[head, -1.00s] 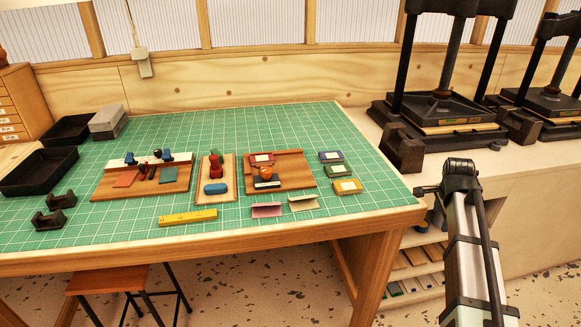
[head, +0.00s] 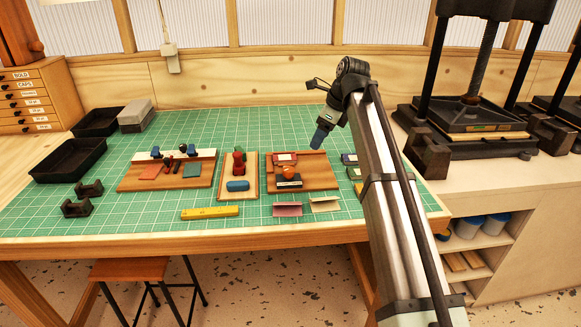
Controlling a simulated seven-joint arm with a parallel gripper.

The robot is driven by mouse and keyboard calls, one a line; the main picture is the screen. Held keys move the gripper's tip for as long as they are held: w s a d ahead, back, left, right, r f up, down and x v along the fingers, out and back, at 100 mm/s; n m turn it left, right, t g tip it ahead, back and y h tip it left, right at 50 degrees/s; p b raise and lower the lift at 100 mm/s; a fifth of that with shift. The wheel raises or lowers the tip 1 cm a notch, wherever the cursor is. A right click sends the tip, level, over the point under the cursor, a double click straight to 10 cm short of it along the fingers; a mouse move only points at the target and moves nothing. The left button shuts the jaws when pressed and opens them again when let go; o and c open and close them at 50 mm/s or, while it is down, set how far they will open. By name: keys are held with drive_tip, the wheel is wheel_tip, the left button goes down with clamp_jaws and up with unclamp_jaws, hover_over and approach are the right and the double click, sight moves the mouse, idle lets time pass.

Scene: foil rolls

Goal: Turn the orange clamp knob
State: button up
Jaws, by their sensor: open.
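My gripper (head: 318,140) hangs from the raised arm, above and to the right of the knob, pointing down and to the left. It is apart from the knob and holds nothing that I can see. Its fingers are small in the head view, and their gap is hard to make out.
The middle board (head: 250,183) holds a red tool and a blue block (head: 238,185). A left board (head: 190,181) carries several tools. A yellow bar (head: 210,213) and pink (head: 288,209) and cream (head: 325,204) folded cards lie in front. My arm covers part of the small blocks at right.

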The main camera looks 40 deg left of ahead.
sight(289, 169)
drive_tip(key=shift+g, duration=0.4)
drive_tip(key=s+a+f, duration=0.1)
drive_tip(key=a+f, duration=0.1)
drive_tip(key=f, duration=0.2)
drive_tip(key=s+a+f, duration=0.1)
drive_tip(key=a+f, duration=0.2)
drive_tip(key=f, duration=0.1)
drive_tip(key=s+a+f, duration=0.2)
drive_tip(key=a+f, duration=0.1)
drive_tip(key=f, duration=0.1)
drive_tip(key=shift+a+f, duration=0.1)
drive_tip(key=shift+c, duration=0.4)
drive_tip(key=c, duration=1)
drive_tip(key=shift+o, duration=0.2)
